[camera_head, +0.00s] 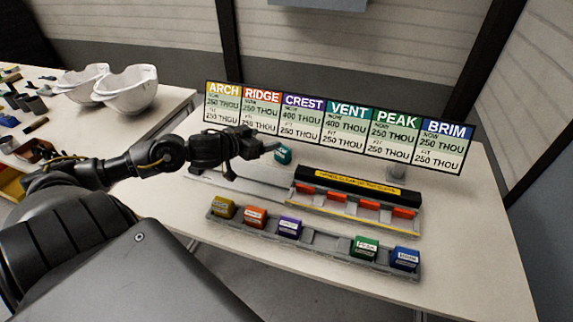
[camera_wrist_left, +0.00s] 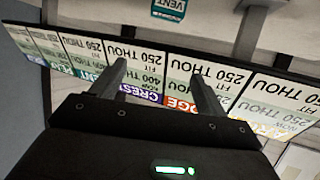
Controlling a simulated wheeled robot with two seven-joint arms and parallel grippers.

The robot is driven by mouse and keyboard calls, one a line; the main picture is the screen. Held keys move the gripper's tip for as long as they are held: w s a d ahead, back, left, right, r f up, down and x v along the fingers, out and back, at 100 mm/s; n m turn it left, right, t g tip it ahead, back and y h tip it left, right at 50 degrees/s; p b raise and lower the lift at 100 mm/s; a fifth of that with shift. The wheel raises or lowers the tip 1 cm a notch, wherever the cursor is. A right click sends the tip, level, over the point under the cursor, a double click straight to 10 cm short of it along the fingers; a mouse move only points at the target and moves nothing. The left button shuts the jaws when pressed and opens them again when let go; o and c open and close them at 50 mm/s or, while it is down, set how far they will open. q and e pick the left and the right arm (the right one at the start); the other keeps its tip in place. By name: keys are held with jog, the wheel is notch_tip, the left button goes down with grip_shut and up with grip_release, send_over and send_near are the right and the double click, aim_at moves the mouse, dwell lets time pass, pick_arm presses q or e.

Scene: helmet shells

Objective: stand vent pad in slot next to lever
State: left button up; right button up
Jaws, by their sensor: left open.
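The vent pad, a small teal block (camera_head: 283,155), sits on the table below the sign board. It also shows in the left wrist view (camera_wrist_left: 169,9) at the top edge, partly cut off and labelled VENT. My left gripper (camera_head: 254,158) is open and empty, its fingers just left of the pad in the head view. In the wrist view its two fingers (camera_wrist_left: 160,75) are spread, with the pad beyond them. A grey rack (camera_head: 326,241) in front has an empty gap between the purple and green pads. I cannot clearly pick out a lever. My right gripper is not in view.
A black-topped fixture (camera_head: 345,183) with a yellow label and several red-orange blocks stands behind the rack. The sign board (camera_head: 335,126) rises behind. Yellow, orange, purple, green and blue pads fill other rack places. White helmet shells (camera_head: 128,92) lie on a left table.

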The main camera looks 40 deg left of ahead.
pick_arm(q)
jog(key=b, duration=0.4)
send_near(280, 150)
jog(key=shift+x, duration=0.95)
jog(key=shift+w+f+b, duration=0.1)
jog(key=shift+f+b, duration=0.1)
jog(key=shift+b, duration=0.1)
jog(key=shift+w, duration=0.25)
jog(key=shift+x, duration=2.85)
jog(key=shift+w+f, duration=0.15)
jog(key=shift+w, duration=0.45)
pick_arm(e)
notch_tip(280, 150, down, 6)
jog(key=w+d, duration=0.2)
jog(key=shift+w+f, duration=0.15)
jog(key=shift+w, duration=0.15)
pick_arm(q)
jog(key=shift+c, duration=0.2)
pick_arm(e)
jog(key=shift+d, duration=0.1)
